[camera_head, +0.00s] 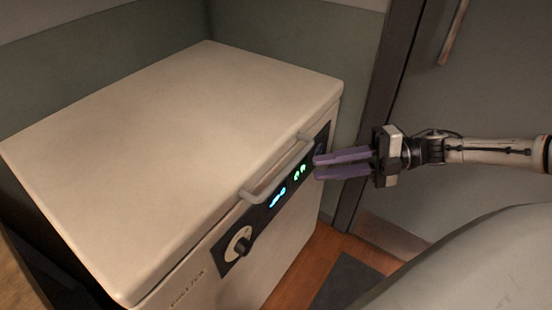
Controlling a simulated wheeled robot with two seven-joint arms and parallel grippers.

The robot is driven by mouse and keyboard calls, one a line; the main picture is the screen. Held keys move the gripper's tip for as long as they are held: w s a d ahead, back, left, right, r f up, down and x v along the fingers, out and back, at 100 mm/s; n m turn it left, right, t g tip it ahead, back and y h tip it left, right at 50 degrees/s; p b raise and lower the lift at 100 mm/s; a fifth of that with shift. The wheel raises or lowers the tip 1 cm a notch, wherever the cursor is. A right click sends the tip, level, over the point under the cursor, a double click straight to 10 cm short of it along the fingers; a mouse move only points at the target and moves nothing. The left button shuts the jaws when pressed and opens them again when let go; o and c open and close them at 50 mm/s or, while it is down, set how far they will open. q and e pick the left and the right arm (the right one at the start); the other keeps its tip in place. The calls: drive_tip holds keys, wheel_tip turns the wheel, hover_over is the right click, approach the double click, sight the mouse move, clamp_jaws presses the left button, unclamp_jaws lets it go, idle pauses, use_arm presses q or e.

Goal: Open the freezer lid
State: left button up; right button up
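The chest freezer (255,258) is cream white and fills the left and middle of the head view. Its lid (175,130) lies flat and closed on top. A grey bar handle (277,172) sticks out from the lid's front edge. My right gripper (316,168) comes in from the right, with its purple fingers apart and nothing between them. Its fingertips point left, close to the right end of the handle and in front of the control panel. I cannot tell whether they touch anything. My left gripper is not in view.
The black control panel (262,215) has lit digits and a round knob (239,245). A grey door (480,100) with a bar handle stands at the right. Green walls (275,35) stand close behind the freezer. A dark mat (345,282) lies on the wooden floor.

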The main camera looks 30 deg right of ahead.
sight(288, 166)
drive_tip(key=shift+n+g, duration=0.5)
drive_tip(key=shift+n, duration=0.4)
drive_tip(key=w+a, duration=0.1)
drive_tip(key=a, duration=0.1)
drive_tip(key=w+a+b, duration=0.1)
drive_tip(key=a, duration=0.2)
drive_tip(key=w+a+r, duration=0.1)
drive_tip(key=a, duration=0.2)
drive_tip(key=shift+w+b, duration=0.35)
drive_tip(key=shift+b, duration=0.05)
clamp_jaws()
